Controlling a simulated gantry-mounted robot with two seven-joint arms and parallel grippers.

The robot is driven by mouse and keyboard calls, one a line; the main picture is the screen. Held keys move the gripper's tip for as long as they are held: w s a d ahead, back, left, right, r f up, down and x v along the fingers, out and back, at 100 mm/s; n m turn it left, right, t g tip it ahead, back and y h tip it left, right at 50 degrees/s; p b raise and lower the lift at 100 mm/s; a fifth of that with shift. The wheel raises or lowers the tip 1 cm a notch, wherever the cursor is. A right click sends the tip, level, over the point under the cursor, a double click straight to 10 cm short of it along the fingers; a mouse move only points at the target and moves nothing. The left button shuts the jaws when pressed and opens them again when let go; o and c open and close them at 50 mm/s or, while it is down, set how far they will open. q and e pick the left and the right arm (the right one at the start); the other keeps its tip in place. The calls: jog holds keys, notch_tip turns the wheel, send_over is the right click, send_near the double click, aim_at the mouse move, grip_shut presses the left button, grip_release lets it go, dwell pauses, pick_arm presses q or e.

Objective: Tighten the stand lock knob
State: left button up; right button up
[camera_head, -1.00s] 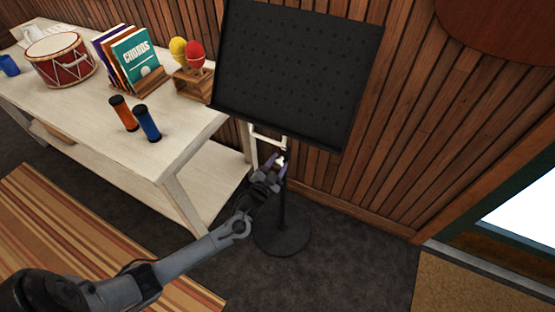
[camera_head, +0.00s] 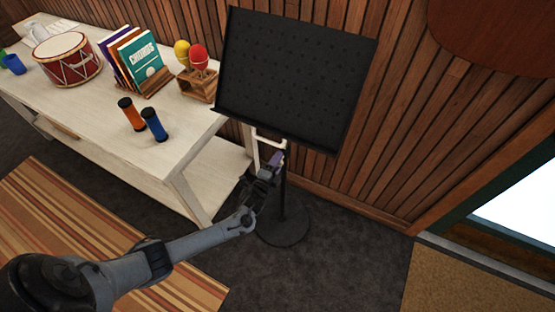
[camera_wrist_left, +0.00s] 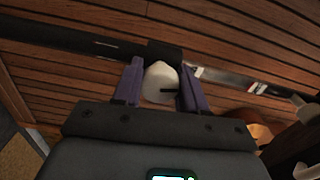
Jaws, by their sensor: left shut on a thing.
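A black music stand with a perforated desk (camera_head: 295,80) stands by the wall on a round base (camera_head: 283,225). My left gripper (camera_head: 279,158) is at the stand's post, just below the desk. In the left wrist view, the purple fingers of my left gripper (camera_wrist_left: 160,85) are shut on a pale, rounded knob (camera_wrist_left: 160,82) with a dark mark on it. The knob sits against the black post (camera_wrist_left: 90,44), which runs across that view. In the head view the knob is hidden by the gripper. My right gripper is not in view.
A whitewashed table (camera_head: 95,110) to the left holds a red drum (camera_head: 67,60), books (camera_head: 135,58), maracas (camera_head: 190,70) and two shakers (camera_head: 153,124). A wood-slat wall (camera_head: 400,120) is close behind the stand.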

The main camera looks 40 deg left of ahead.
pick_arm(q)
jog(key=shift+m+p, duration=0.45)
jog(key=shift+m, duration=0.75)
jog(key=o, duration=1.1)
jog(key=shift+c, duration=0.2)
jog(key=p+v, duration=0.2)
jog(key=v, duration=0.9)
